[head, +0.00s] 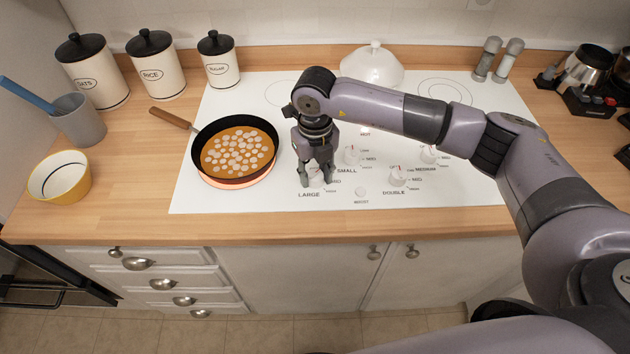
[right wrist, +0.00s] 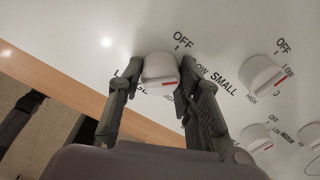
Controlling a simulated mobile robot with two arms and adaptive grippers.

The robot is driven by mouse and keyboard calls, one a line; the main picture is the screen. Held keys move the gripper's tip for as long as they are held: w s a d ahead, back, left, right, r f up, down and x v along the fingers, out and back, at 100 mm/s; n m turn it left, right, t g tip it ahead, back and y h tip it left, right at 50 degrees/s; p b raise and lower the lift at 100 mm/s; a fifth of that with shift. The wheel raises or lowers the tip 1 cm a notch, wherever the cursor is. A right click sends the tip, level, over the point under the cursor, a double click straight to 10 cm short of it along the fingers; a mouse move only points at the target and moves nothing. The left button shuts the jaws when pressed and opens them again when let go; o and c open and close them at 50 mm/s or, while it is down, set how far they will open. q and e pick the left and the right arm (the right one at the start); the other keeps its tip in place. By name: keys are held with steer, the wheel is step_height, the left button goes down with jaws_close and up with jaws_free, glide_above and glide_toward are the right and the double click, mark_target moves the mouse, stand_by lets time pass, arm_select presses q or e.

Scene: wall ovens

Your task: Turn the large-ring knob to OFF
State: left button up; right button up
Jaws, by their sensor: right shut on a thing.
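The large-ring knob (head: 316,178) is a white knob near the front edge of the white cooktop, by the printed word LARGE. My right gripper (head: 318,182) points down at it, with one finger on each side, and partly hides it. In the right wrist view the knob (right wrist: 160,68) sits between the two fingertips of the gripper (right wrist: 158,88), which is shut on it. A red mark shows on the knob's lower side, away from the OFF label (right wrist: 184,40). My left gripper is not in view.
A pan (head: 237,150) of orange food stands left of the gripper on a red glowing ring (head: 235,183). Other knobs (head: 352,155) (head: 398,174) sit close on the right. A white lidded dish (head: 372,66) stands behind. Canisters (head: 150,65) are at the back left.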

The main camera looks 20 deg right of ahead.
mark_target(315, 173)
steer(key=n+b, duration=0.1)
steer(key=b, duration=0.1)
steer(key=n+b, duration=0.4)
steer(key=shift+f, duration=0.25)
steer(key=shift+r+n+b, duration=0.15)
steer(key=shift+n+b, duration=0.7)
steer(key=shift+n, duration=0.1)
steer(key=shift+r+n+b, duration=0.1)
steer(key=shift+n+b, duration=0.7)
steer(key=shift+n, duration=0.15)
steer(key=o, duration=1.1)
steer(key=shift+o, duration=0.2)
step_height(315, 173, up, 12)
